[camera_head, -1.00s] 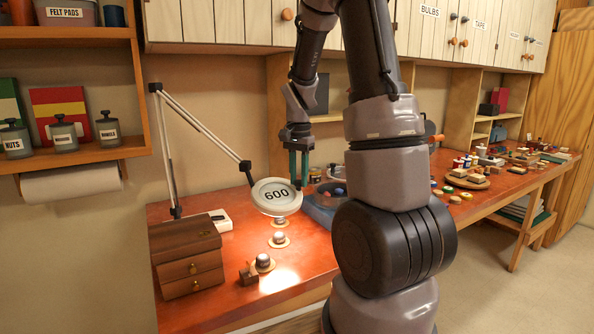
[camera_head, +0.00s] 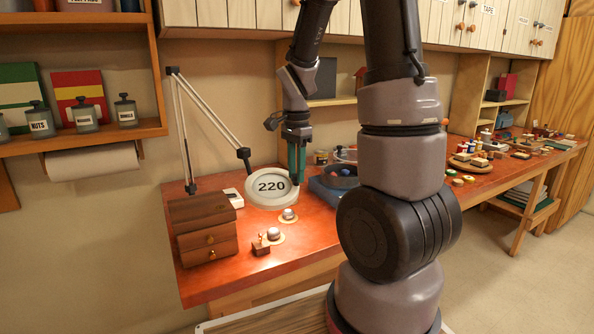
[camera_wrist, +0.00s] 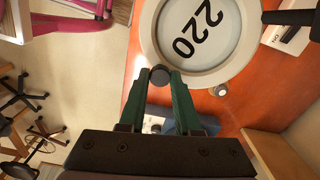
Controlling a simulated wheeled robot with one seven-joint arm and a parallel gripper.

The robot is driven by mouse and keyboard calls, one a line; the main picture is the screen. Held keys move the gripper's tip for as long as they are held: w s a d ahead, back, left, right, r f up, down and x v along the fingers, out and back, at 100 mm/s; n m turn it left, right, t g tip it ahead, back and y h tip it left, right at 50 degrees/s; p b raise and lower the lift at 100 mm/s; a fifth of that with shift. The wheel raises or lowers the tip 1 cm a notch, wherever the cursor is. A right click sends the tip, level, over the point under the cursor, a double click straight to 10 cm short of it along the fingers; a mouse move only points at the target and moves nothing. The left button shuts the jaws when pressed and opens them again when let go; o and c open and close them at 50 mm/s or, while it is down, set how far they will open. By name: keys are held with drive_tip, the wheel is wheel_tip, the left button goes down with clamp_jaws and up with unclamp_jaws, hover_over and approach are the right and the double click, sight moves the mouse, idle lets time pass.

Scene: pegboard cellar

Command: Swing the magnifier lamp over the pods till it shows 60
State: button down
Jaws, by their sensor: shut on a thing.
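The magnifier lamp's round white head (camera_head: 271,205) shows 220 on its lens; the wrist view also shows this lens (camera_wrist: 196,28). My gripper (camera_head: 297,178) is at the head's right edge. In the wrist view, its green fingers (camera_wrist: 160,78) are shut on a small dark knob (camera_wrist: 160,74) at the rim. Two pods show in front of the lamp head, on pale discs on the bench: one nearer the head (camera_head: 288,213) and one further forward (camera_head: 273,232). Any pod under the head is hidden in the head view.
A wooden drawer box (camera_head: 205,228) stands left of the pods, with a white device (camera_head: 233,196) behind it. A small brown block (camera_head: 261,248) sits by the front pod. A blue tray (camera_head: 333,190) lies right of the lamp head. The red bench front is clear.

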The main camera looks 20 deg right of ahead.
drive_tip(key=c, duration=0.9)
unclamp_jaws()
wheel_tip(320, 180, up, 11)
drive_tip(key=s+a+r+n+t+y, duration=0.1)
drive_tip(key=s+a+r+n+t, duration=0.1)
drive_tip(key=s+r+n+t, duration=0.1)
drive_tip(key=s+a+r+n+t+y, duration=0.1)
drive_tip(key=s+a+r+n+t, duration=0.2)
drive_tip(key=s+r+n, duration=0.3)
drive_tip(key=s+n+t, duration=0.1)
drive_tip(key=s+n, duration=0.1)
drive_tip(key=s, duration=0.2)
